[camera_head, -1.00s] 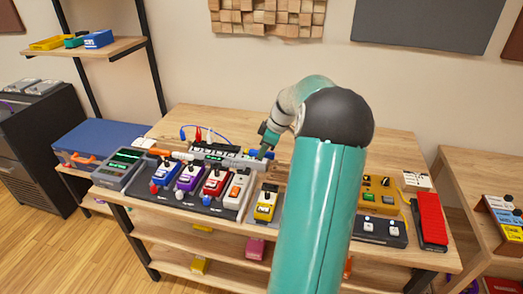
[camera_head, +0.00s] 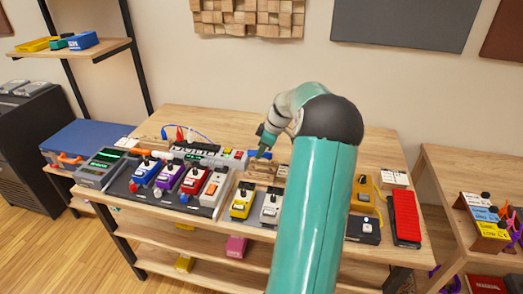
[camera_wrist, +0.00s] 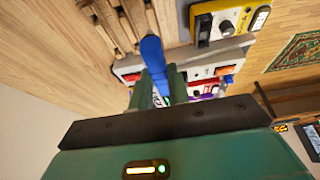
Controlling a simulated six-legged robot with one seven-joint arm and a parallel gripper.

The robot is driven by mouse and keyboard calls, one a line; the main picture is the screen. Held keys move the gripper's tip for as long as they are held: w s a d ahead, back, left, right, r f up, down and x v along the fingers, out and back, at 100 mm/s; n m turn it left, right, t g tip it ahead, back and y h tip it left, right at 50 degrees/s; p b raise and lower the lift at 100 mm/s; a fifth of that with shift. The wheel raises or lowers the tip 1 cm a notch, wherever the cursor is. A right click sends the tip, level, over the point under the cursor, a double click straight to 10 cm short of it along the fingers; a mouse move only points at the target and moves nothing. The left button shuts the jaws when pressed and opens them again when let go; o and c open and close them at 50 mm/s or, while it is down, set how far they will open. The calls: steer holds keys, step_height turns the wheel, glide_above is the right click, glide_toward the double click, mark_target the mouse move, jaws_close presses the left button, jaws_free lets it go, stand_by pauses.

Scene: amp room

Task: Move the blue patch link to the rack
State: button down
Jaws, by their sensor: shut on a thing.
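The blue patch link (camera_wrist: 152,50) is a blue stick-like piece held between the fingers of my gripper (camera_wrist: 154,84) in the wrist view. In the head view its blue end (camera_head: 262,155) shows beside my gripper (camera_head: 265,146), over the back middle of the table. My gripper is shut on it. A wooden slotted rack (camera_wrist: 117,22) lies close to the link's far end in the wrist view; it also shows just below my gripper in the head view (camera_head: 262,168). I cannot tell whether link and rack touch.
A pedalboard with blue, purple and red pedals (camera_head: 193,181) stands left of the rack. Yellow (camera_head: 242,201) and white (camera_head: 270,207) pedals stand in front. A red pedal (camera_head: 405,215) is at right. Bare wood (camera_head: 375,150) shows behind my arm.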

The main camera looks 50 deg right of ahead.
mark_target(257, 175)
steer(key=shift+w+d+f, duration=0.1)
steer(key=shift+w+f, duration=0.3)
steer(key=shift+f, duration=0.45)
steer(key=shift+s+f, duration=0.15)
steer(key=shift+f, duration=2.6)
steer(key=shift+f, duration=1.05)
steer(key=c, duration=1.3)
jaws_free()
steer(key=shift+o, duration=0.7)
